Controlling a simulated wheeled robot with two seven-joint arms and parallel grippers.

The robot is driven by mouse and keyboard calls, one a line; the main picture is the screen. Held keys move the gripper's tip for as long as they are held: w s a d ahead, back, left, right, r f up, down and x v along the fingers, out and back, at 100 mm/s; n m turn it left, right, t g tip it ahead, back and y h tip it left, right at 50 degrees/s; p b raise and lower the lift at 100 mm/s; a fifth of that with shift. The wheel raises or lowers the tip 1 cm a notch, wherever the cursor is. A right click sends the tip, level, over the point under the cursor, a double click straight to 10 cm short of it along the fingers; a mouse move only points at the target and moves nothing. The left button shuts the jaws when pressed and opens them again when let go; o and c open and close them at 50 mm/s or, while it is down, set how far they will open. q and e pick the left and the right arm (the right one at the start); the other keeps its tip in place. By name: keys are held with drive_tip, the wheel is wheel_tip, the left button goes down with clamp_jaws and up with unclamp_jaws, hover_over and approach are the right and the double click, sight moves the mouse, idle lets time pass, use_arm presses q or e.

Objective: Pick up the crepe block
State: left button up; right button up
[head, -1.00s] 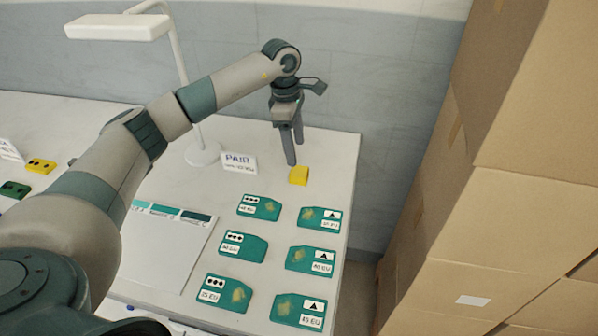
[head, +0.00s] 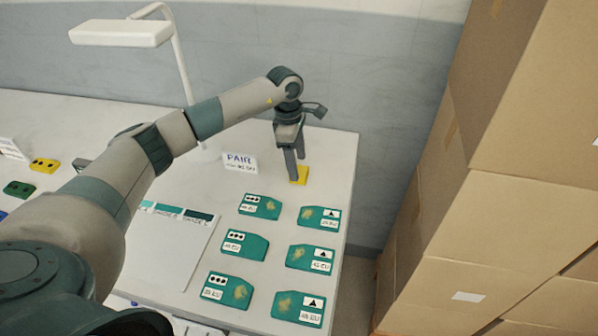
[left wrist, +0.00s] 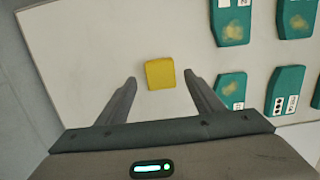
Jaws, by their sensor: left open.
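The crepe block appears to be the yellow block (head: 301,177) on the white table, near its right edge. It also shows in the left wrist view (left wrist: 160,73), just beyond and between the fingertips. My left gripper (head: 296,181) points down at the block, and its fingers hide part of it in the head view. In the left wrist view the gripper (left wrist: 160,79) is open, with clear space on both sides of the block and nothing held. My right gripper is not in view.
Several green labelled pieces (head: 259,207) lie in two columns in front of the block. A PAIR sign (head: 240,162) stands to its left. Stacked cardboard boxes (head: 500,230) rise right of the table.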

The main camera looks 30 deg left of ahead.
sight(303, 170)
use_arm(q)
drive_tip(key=shift+d+f+p, duration=0.2)
drive_tip(key=shift+f+p, duration=0.25)
drive_tip(key=shift+f, duration=1.1)
drive_tip(key=c, duration=1.2)
